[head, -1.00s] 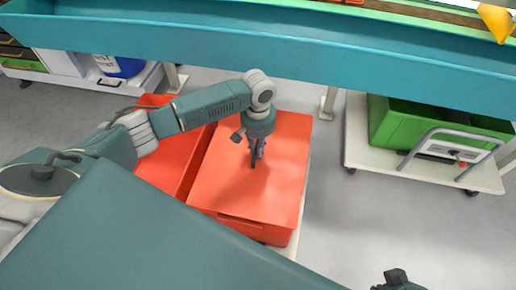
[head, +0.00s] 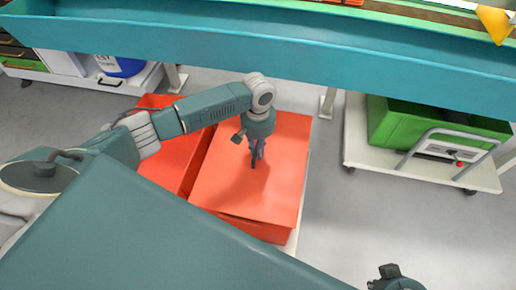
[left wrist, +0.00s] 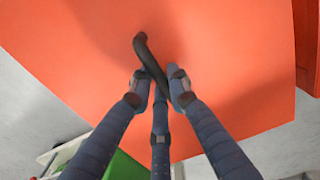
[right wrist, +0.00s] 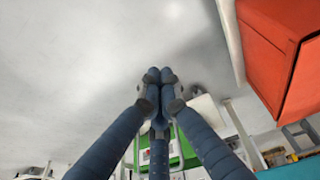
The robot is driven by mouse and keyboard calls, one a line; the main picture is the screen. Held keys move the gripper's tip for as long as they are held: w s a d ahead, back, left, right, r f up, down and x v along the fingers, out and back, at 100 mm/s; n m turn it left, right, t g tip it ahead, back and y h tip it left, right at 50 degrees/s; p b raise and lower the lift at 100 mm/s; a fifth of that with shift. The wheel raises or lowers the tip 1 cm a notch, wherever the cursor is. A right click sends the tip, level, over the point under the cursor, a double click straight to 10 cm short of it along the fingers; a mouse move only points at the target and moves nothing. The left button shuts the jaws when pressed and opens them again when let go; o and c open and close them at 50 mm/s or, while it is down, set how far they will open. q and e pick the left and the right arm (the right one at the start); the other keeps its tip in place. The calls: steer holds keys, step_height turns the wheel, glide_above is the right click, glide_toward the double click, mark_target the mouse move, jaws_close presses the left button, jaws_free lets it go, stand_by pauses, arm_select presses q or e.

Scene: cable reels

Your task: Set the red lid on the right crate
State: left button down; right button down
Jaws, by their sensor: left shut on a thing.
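The red lid (head: 230,170) lies flat over the right crate (head: 258,230) in the head view and covers its opening. I cannot tell whether it rests fully on the rim. My left gripper (head: 256,162) points down at the middle of the lid. In the left wrist view its fingers (left wrist: 160,88) are shut on the dark handle (left wrist: 148,55) of the lid (left wrist: 220,45). My right gripper (head: 392,280) is at the bottom edge of the head view, away from the crates. In the right wrist view its fingertips (right wrist: 160,76) are together and empty.
A left red crate (head: 165,165) stands close beside the right one. A teal bench (head: 300,55) runs across behind them. A white cart (head: 355,150) with a green crate (head: 390,125) stands at the right. Grey floor is clear between the cart and crates.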

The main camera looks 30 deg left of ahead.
arm_select(q)
steer(key=shift+f, duration=0.2)
arm_select(e)
steer(key=shift+w+f, duration=0.1)
steer(key=shift+w, duration=0.05)
arm_select(q)
steer(key=shift+f, duration=0.3)
arm_select(e)
steer(key=shift+a+f, duration=0.1)
steer(key=shift+f, duration=0.35)
arm_select(q)
steer(key=c, duration=1.6)
jaws_free()
step_height(320, 180, up, 12)
